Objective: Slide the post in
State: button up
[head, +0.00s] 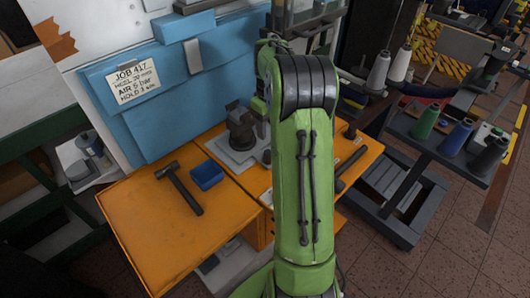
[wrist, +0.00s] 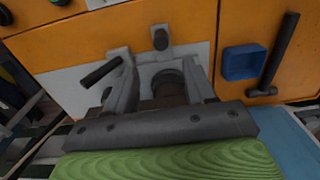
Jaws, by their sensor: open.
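My gripper (wrist: 157,62) is open in the wrist view, its two grey fingers spread apart. A dark round fixture (wrist: 169,82) shows between and below the fingers; I see no contact with them. In the head view the dark fixture (head: 240,130) stands upright on a grey plate (head: 228,153) on the orange bench. A short dark cylinder (wrist: 160,38) on a small light plate lies beyond the fingertips. A dark rod (wrist: 101,73) lies beside the left finger. I cannot tell which of these is the post. In the head view my green arm hides the gripper.
A hammer (head: 178,187) and a blue tray (head: 207,175) lie on the orange bench (head: 150,228), left of the fixture. A blue panel (head: 150,100) stands behind. Thread spools (head: 457,138) stand on a rack at the right. The bench's front left is clear.

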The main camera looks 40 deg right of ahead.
aim_at(268, 152)
jog(key=f, duration=0.4)
jog(key=f+b, duration=0.1)
jog(key=f, duration=0.3)
jog(key=f+b, duration=0.1)
jog(key=f, duration=0.3)
jog(key=shift+w+f, duration=0.2)
jog(key=shift+w, duration=0.05)
grip_shut()
